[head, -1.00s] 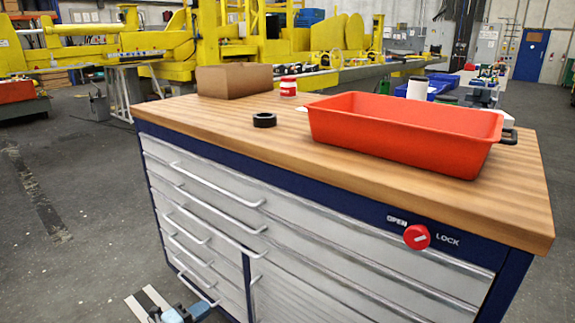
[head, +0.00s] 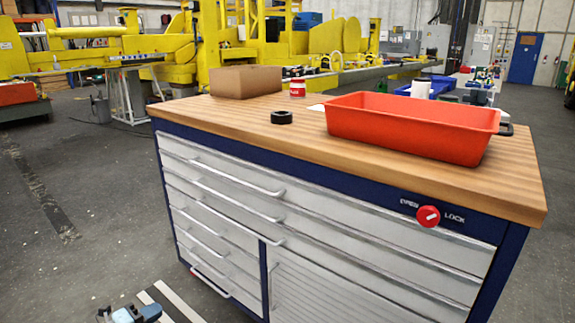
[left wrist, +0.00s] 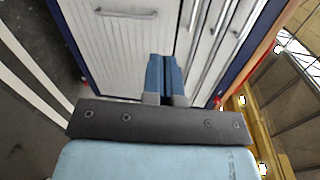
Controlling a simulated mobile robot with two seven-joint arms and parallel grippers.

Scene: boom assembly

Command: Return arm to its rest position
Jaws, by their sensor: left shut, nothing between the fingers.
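My left gripper (head: 130,314) shows at the bottom left edge of the head view, low above the floor and beside the workbench. In the left wrist view its blue fingers (left wrist: 161,78) are together with nothing between them. The cabinet's drawer fronts lie beyond the fingers in that view. My right gripper is in neither view.
The workbench (head: 350,165) has a wooden top and grey drawers. On it are a red tray (head: 410,130), a cardboard box (head: 246,81), a black ring (head: 281,117) and a red-and-white can (head: 297,88). A red knob (head: 428,216) is on its front. Open floor (head: 90,220) lies to the left.

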